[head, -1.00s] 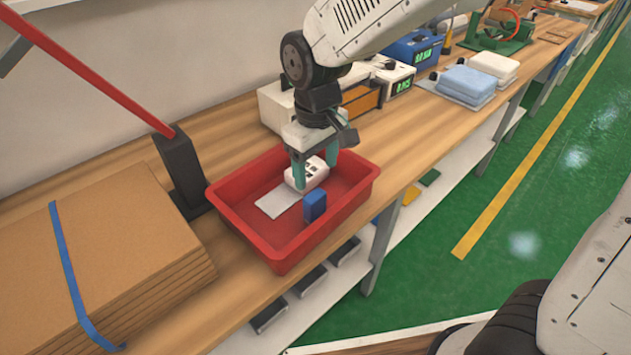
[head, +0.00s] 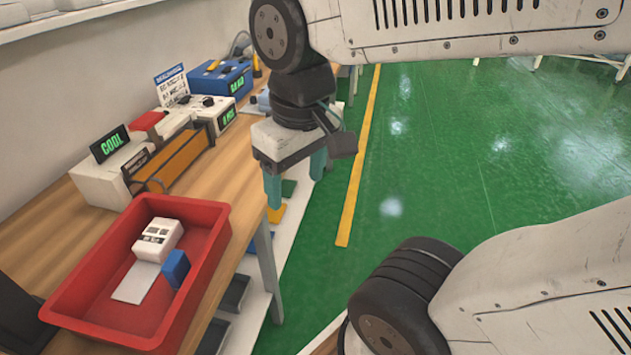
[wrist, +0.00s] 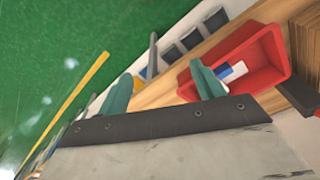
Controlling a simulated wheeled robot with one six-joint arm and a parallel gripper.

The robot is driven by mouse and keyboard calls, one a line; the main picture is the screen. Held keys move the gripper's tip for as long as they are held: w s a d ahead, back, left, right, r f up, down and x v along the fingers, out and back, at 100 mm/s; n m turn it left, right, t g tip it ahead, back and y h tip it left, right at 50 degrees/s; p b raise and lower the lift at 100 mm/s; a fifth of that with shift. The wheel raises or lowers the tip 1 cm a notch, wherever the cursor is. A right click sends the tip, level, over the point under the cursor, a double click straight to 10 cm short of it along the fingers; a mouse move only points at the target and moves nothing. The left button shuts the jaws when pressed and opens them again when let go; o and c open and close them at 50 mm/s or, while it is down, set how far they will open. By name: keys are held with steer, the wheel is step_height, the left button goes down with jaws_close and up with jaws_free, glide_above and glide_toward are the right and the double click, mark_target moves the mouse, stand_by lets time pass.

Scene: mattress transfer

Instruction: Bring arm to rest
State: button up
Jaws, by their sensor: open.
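My gripper (head: 296,182) has its two teal fingers apart with nothing between them. In the head view it hangs to the right of the red tray, past the table's front edge and over the shelf and floor side. In the wrist view the fingers (wrist: 163,92) are also spread and empty. The red tray (head: 72,293) stands on the wooden table and also shows in the wrist view (wrist: 268,78). In the tray are a white box (head: 158,240), a blue block (head: 175,268) and a flat light-grey piece (head: 136,283).
A white device with a green COOL display (head: 110,145), an orange-fronted unit (head: 178,162) and a blue box (head: 222,80) stand behind the tray on the table (head: 228,160). A lower shelf with dark bins (head: 236,293) runs below. The green floor (head: 450,150) at right is clear.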

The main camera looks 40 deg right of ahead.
steer(key=shift+s+d+m, duration=0.25)
steer(key=shift+s+d, duration=0.05)
steer(key=shift+s, duration=0.45)
steer(key=shift+s+d+m, duration=0.25)
steer(key=shift+s+d, duration=0.05)
steer(key=shift+s, duration=0.4)
